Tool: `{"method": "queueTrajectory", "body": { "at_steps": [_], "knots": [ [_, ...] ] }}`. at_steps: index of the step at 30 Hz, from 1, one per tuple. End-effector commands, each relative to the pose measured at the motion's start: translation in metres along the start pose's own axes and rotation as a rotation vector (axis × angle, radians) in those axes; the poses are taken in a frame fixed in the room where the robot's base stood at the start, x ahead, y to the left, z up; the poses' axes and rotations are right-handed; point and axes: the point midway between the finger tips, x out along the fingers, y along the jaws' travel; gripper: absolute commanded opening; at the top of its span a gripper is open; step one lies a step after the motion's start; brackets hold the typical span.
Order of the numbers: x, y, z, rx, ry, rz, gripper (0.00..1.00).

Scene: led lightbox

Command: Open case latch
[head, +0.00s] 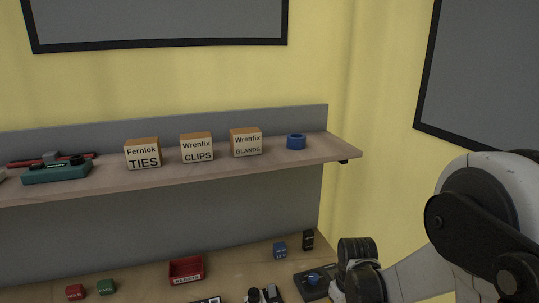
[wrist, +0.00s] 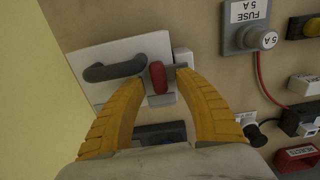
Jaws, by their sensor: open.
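A white case or panel (wrist: 135,48) with a dark curved handle (wrist: 115,68) shows in the upper left of the wrist view. A red latch-like lever (wrist: 158,77) sits at its lower right edge, beside the handle's end. My gripper (wrist: 161,80) is open, with its yellow fingers on either side of the red lever. I cannot tell whether a finger touches it. The case and the fingertips do not show clearly in the head view.
In the wrist view, a grey fuse unit (wrist: 248,38) and a red tray (wrist: 297,158) are on the right. A dark device (wrist: 160,134) lies between the finger bases. In the head view, a shelf (head: 225,165) holds boxes above the bench.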

Motion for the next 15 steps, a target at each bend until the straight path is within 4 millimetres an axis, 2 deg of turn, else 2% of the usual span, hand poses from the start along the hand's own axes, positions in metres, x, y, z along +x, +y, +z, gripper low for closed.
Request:
{"method": "queueTrajectory", "body": {
  "at_steps": [1, 2, 3, 5, 6, 15],
  "knots": [
    [-0.0001, 0.0000, 0.0000, 0.000, 0.000, 0.000, 0.40],
    [-0.0001, 0.0000, 0.0000, 0.000, 0.000, 0.000, 0.35],
    [-0.0002, 0.0000, 0.0000, 0.000, 0.000, 0.000, 0.23],
    [-0.0001, 0.0000, 0.0000, 0.000, 0.000, 0.000, 0.05],
    [-0.0001, 0.0000, 0.0000, 0.000, 0.000, 0.000, 0.00],
    [-0.0013, -0.0037, 0.0000, -0.006, -0.002, 0.050, 0.00]
  ]
}}
